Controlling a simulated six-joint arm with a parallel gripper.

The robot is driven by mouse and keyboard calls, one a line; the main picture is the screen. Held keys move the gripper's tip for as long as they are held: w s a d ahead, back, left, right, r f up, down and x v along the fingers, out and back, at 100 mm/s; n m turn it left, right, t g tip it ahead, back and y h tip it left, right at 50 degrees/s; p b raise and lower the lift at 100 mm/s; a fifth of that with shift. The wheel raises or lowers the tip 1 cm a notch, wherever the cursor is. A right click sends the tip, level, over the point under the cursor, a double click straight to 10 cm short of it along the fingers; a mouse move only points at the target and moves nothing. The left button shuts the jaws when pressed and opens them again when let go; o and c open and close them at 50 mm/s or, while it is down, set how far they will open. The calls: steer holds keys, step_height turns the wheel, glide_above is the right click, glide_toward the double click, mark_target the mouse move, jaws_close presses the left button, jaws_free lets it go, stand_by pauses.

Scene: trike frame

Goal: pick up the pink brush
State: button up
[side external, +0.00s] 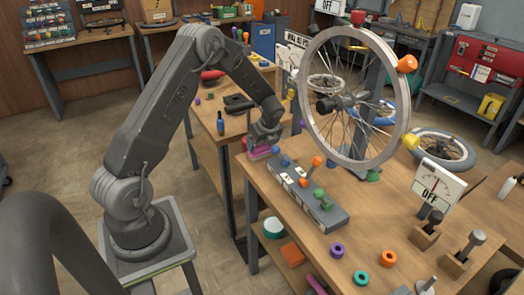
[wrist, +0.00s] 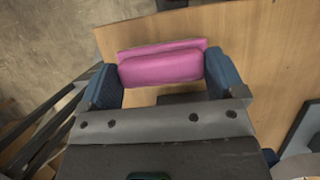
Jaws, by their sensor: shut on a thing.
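The pink brush (wrist: 160,66) is a rounded pink block in the wrist view, lying between the two blue-padded fingers of my gripper (wrist: 162,84). The fingers are shut on it from both sides. In the side external view my gripper (side external: 263,146) is low at the left corner of the workbench, and a bit of the pink brush (side external: 259,153) shows under it. I cannot tell whether the brush touches the bench top.
A grey box with coloured knobs (side external: 318,207) lies right beside my gripper. A large spoked wheel (side external: 318,140) stands behind it on the bench (side external: 283,222). An OFF gauge (side external: 436,186) and coloured rings (side external: 361,279) are farther right. The bench's left edge is close.

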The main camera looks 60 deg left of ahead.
steer(key=shift+r, duration=0.45)
steer(key=r, duration=0.3)
steer(key=shift+s+a+r, duration=0.25)
steer(key=shift+s+r, duration=0.05)
steer(key=shift+r, duration=0.1)
steer(key=s+a+r, duration=0.1)
steer(key=s+r, duration=0.1)
steer(key=s, duration=0.1)
steer(key=s+a+r, duration=0.2)
steer(key=s, duration=0.1)
steer(key=s+a+r, duration=0.2)
steer(key=s, duration=0.1)
steer(key=shift+s+a+r, duration=0.15)
steer(key=shift+s+a, duration=0.1)
